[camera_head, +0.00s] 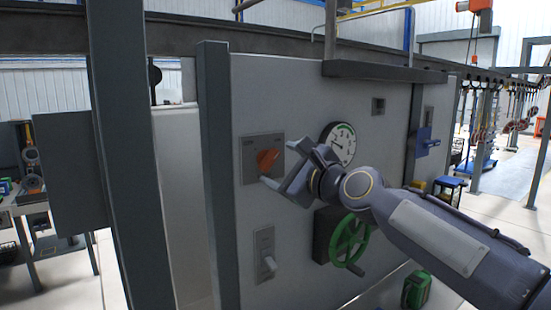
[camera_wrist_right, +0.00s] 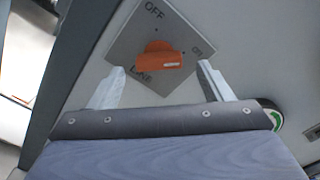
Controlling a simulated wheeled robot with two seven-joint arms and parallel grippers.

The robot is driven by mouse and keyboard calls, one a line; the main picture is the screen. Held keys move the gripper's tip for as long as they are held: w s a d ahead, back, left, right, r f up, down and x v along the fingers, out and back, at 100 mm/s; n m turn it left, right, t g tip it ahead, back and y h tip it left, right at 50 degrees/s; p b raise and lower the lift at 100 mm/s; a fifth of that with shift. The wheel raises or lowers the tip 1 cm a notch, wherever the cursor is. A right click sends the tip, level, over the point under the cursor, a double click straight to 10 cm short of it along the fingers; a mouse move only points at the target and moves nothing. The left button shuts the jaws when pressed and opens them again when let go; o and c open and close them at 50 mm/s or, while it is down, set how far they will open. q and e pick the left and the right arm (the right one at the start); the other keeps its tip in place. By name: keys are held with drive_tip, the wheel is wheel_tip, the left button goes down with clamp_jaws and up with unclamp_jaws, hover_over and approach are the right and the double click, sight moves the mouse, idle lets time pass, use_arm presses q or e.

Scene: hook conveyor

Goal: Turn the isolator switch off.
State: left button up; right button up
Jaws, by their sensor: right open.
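The isolator switch is an orange knob (camera_head: 267,158) on a square grey plate (camera_head: 250,173) on the upright panel. In the right wrist view the knob (camera_wrist_right: 158,58) lies in the middle of the plate (camera_wrist_right: 195,60), with OFF at the top left, LINE at the bottom and a small unclear label at the right. A pale mark shows near the right end of the knob's handle. My right gripper (camera_head: 281,163) is open in front of the plate. In the right wrist view its fingers (camera_wrist_right: 161,68) stand apart to either side of the knob, apparently without touching it. My left gripper is out of view.
A round gauge (camera_head: 340,146) is on the panel just beyond my right gripper. Below are a lever switch (camera_head: 267,262) and a green handwheel (camera_head: 349,240). A blue lever device (camera_head: 426,141) is further right. Grey posts (camera_head: 130,160) stand left of the panel.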

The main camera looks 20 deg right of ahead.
sight(268, 160)
drive_tip(key=shift+x, duration=1.4)
drive_tip(key=c, duration=1)
